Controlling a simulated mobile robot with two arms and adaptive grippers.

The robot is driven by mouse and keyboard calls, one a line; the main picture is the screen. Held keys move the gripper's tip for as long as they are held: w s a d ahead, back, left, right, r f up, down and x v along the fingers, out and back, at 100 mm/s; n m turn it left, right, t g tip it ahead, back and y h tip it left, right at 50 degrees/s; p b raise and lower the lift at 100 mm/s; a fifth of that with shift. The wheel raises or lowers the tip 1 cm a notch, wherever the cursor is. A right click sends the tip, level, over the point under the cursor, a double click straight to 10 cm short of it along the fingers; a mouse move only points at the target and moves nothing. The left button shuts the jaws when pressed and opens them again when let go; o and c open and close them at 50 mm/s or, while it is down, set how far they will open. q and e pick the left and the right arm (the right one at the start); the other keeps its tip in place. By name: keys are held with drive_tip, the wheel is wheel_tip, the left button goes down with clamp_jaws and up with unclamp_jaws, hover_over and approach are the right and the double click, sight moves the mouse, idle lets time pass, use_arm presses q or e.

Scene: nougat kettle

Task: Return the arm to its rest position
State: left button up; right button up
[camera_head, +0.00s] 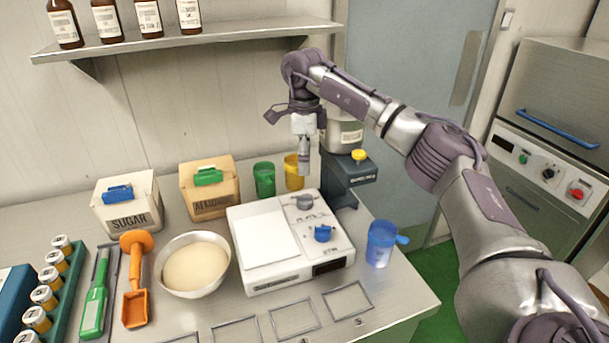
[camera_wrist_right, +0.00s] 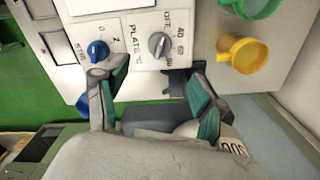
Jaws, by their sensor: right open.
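My right arm reaches in from the right in the head view. Its right gripper (camera_head: 304,168) points down above the back of the white stirring hotplate (camera_head: 265,243), near the yellow cup (camera_head: 294,172). In the right wrist view the fingers of the right gripper (camera_wrist_right: 148,82) are apart with nothing between them. The hotplate's blue knob (camera_wrist_right: 98,50) and grey knob (camera_wrist_right: 158,45) lie beyond the fingertips, and the yellow cup (camera_wrist_right: 245,60) is at the right. My left gripper is not in view.
A dark dispenser stand with a yellow knob (camera_head: 358,155) is close beside the gripper. A blue cup (camera_head: 381,244) stands near the bench's right edge. A bowl (camera_head: 194,265), an orange scoop (camera_head: 136,290) and a sugar box (camera_head: 127,204) are left. A shelf (camera_head: 185,42) holds bottles.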

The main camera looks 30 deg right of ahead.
drive_tip(key=shift+r, duration=0.6)
